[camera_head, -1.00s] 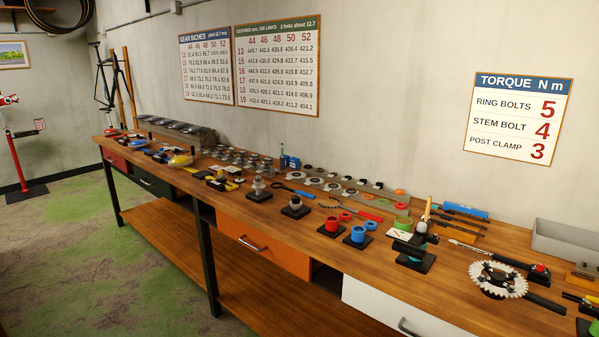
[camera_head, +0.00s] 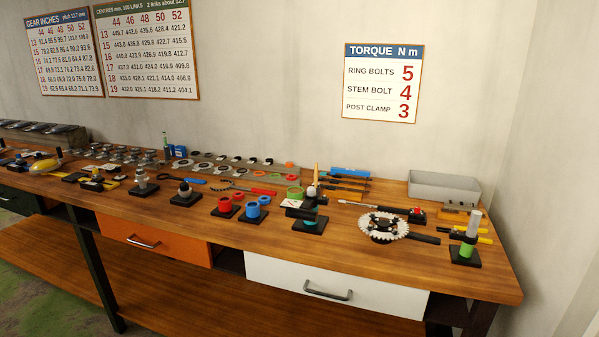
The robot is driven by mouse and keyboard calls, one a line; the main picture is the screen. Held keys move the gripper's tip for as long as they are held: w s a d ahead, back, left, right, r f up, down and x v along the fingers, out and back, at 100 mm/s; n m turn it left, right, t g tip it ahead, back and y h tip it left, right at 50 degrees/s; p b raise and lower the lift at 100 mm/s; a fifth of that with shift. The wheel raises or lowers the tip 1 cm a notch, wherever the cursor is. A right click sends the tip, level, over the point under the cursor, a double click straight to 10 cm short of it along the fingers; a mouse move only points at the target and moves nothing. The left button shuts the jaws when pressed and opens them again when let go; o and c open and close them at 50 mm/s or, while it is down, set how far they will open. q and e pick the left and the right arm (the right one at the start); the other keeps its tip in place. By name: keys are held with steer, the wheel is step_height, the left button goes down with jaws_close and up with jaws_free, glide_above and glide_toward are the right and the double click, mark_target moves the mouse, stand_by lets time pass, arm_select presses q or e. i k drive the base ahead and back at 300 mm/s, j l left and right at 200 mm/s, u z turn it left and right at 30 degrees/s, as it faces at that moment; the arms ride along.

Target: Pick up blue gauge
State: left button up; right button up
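A blue cup-like piece (camera_head: 252,210) stands on a black square base near the front of the bench, beside a matching red piece (camera_head: 226,205). A small blue ring (camera_head: 264,200) lies just behind it. Other blue things are a small blue box (camera_head: 180,152) by the wall and a long blue piece (camera_head: 350,172) at the back. I cannot tell for sure which of these is the blue gauge. Neither of my grippers is in view.
The wooden bench (camera_head: 350,257) is crowded along its back. A toothed chainring (camera_head: 383,227), a green-and-grey post (camera_head: 468,243) and a grey bin (camera_head: 443,187) are at the right. An orange drawer (camera_head: 153,238) and a white drawer (camera_head: 335,286) are shut below. The front bench strip is clear.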

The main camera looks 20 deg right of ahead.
mark_target(334, 170)
steer(key=i+j, duration=0.2)
steer(key=i, duration=0.3)
steer(key=i+j+z, duration=0.15)
steer(key=i, duration=0.4)
steer(key=i+j, duration=0.35)
steer(key=i, duration=0.15)
steer(key=i+j+z, duration=0.15)
steer(key=i, duration=0.35)
steer(key=j, duration=0.1)
